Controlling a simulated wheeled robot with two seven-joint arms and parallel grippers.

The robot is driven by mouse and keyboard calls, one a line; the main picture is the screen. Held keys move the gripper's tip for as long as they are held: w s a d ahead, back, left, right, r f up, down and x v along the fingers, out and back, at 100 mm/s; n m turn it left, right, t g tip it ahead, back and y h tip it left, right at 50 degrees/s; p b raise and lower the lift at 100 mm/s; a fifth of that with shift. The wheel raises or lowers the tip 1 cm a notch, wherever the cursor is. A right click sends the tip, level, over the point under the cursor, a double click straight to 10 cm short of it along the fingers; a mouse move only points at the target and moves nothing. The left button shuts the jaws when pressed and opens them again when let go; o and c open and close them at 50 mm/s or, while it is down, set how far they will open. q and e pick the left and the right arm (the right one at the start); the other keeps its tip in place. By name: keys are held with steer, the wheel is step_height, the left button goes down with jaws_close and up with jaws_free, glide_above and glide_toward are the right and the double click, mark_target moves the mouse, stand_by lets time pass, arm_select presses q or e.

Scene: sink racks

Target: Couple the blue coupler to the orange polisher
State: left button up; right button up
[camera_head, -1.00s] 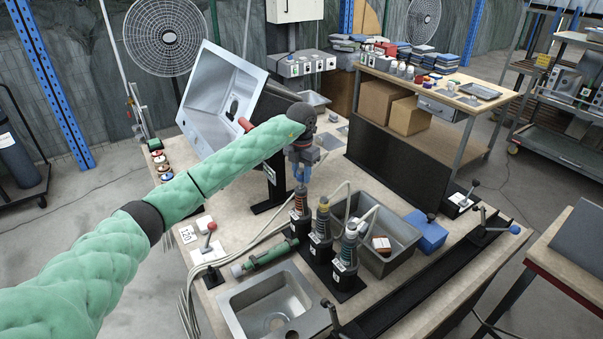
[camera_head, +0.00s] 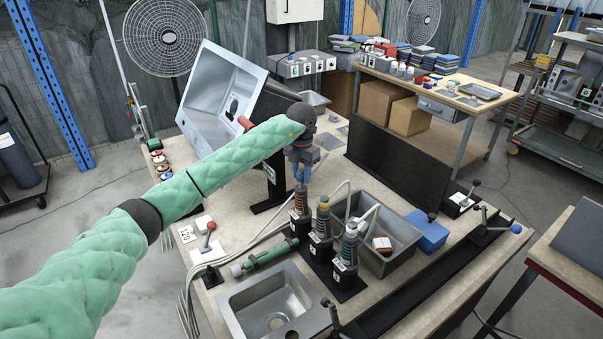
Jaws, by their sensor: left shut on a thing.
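My left gripper (camera_head: 302,156) reaches over the bench, pointing down. It is shut on the blue coupler (camera_head: 302,173), of which only a small part shows below the fingers. Right under it stands the orange polisher (camera_head: 300,206), upright at the back left of a row of three similar tools. The coupler is in line with the polisher's top and very close to it. I cannot tell whether they touch or how far one sits on the other. My right gripper is not in view.
A yellow-topped tool (camera_head: 322,222) and a pale-topped tool (camera_head: 348,245) stand close beside the polisher. A tilted steel sink (camera_head: 212,92) is behind my arm. A green tool (camera_head: 268,255) lies in front, near a sink basin (camera_head: 237,311). A blue box (camera_head: 428,236) sits to the right.

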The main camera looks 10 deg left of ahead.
mark_target(302, 169)
arm_select(q)
steer(key=shift+f+b, duration=1)
steer(key=shift+f, duration=0.3)
steer(key=o, duration=1)
steer(key=shift+r, duration=0.15)
steer(key=shift+r+b, duration=0.25)
steer(key=shift+b, duration=0.05)
step_height(302, 169, up, 6)
steer(key=shift+f+b, duration=0.1)
steer(key=shift+b, duration=1.1)
steer(key=shift+r, duration=0.65)
steer(key=shift+f, duration=0.1)
